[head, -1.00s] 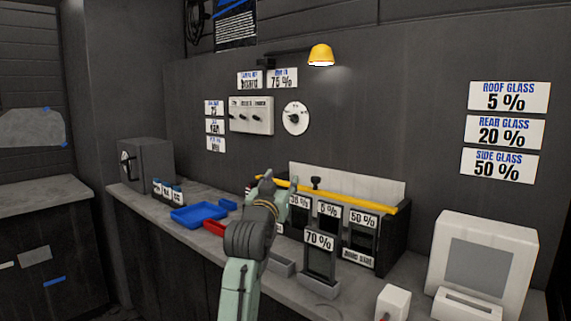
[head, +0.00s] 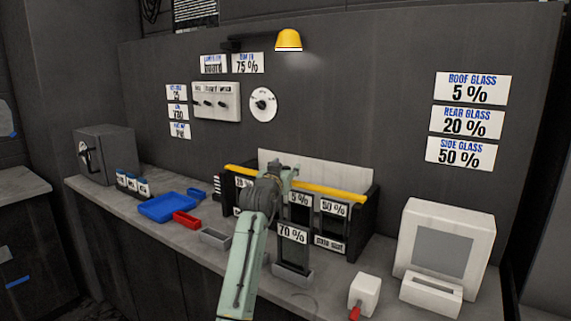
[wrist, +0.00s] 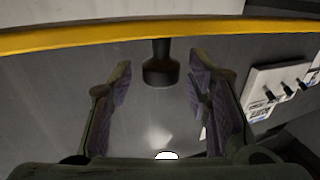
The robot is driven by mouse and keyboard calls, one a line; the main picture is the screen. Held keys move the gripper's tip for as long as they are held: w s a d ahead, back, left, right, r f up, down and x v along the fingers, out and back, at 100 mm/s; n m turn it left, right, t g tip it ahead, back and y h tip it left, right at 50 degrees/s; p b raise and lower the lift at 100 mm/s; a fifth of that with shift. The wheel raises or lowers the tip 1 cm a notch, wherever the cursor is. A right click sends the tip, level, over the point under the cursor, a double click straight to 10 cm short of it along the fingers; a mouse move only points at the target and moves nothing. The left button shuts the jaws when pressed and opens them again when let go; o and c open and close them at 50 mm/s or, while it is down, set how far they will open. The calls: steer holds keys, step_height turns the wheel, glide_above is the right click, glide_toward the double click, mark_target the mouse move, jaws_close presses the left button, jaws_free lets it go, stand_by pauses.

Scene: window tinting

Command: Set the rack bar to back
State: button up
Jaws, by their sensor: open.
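The yellow rack bar (head: 332,190) runs along the top of the black rack (head: 362,222), in front of a pale back board (head: 318,172). In the wrist view the bar (wrist: 75,40) crosses the top of the picture. A black knob (wrist: 160,68) sticks out from the bar there. My gripper (wrist: 163,88) is open, with one finger on each side of the knob and a gap on both sides. In the head view my gripper (head: 289,172) is at the middle of the bar, and the knob is hidden behind it.
Labelled film panels (head: 334,208) stand in the rack, with a 70 % panel (head: 292,236) in front. Blue (head: 168,207) and red (head: 186,219) trays lie to the left. A white monitor-like box (head: 445,245) stands to the right. A yellow lamp (head: 288,40) hangs above.

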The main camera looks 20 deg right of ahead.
steer(key=shift+w+d, duration=0.15)
steer(key=shift+w, duration=0.05)
steer(key=shift+c, duration=0.5)
jaws_close()
stand_by(0.4)
